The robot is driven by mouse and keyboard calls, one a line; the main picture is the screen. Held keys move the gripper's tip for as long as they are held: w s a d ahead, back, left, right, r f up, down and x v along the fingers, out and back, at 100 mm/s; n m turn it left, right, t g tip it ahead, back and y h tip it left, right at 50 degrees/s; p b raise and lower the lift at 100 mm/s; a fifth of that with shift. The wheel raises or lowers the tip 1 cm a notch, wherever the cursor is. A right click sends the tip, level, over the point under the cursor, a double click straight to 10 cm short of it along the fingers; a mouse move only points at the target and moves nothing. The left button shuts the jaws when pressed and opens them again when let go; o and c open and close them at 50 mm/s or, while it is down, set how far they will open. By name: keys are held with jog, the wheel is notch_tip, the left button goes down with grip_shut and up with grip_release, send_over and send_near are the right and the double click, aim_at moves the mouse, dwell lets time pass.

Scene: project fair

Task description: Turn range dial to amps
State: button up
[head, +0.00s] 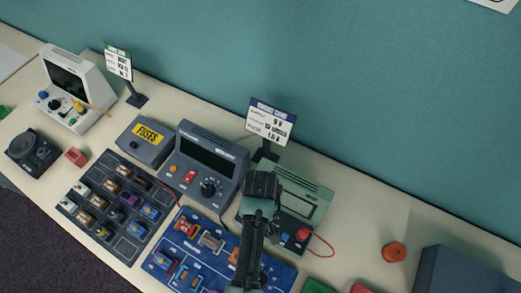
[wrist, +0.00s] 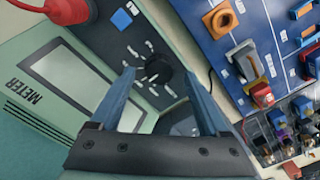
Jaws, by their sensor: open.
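The green meter (wrist: 62,68), lettered METER, fills the left of the wrist view, with a pale blank-looking screen. On its dark panel is the round black range dial (wrist: 158,70), ringed by white marks too small to read. My gripper (wrist: 160,76) is open, its two blue fingers on either side of the dial; I cannot tell whether they touch it. A blue button (wrist: 122,19) and a red plug (wrist: 68,8) are on the panel. In the head view the meter (head: 318,191) is partly hidden behind my arm, and the dial is not visible.
Left of the meter stand a grey unit (head: 226,157) with its own black knob and a FUSES box (head: 143,151). A blue board (head: 165,262) and a parts tray (head: 125,248) lie in front. An orange ring (head: 394,252) and grey box (head: 460,275) are right. A sign stands behind.

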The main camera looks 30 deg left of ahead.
jog(key=shift+f, duration=0.9)
grip_shut()
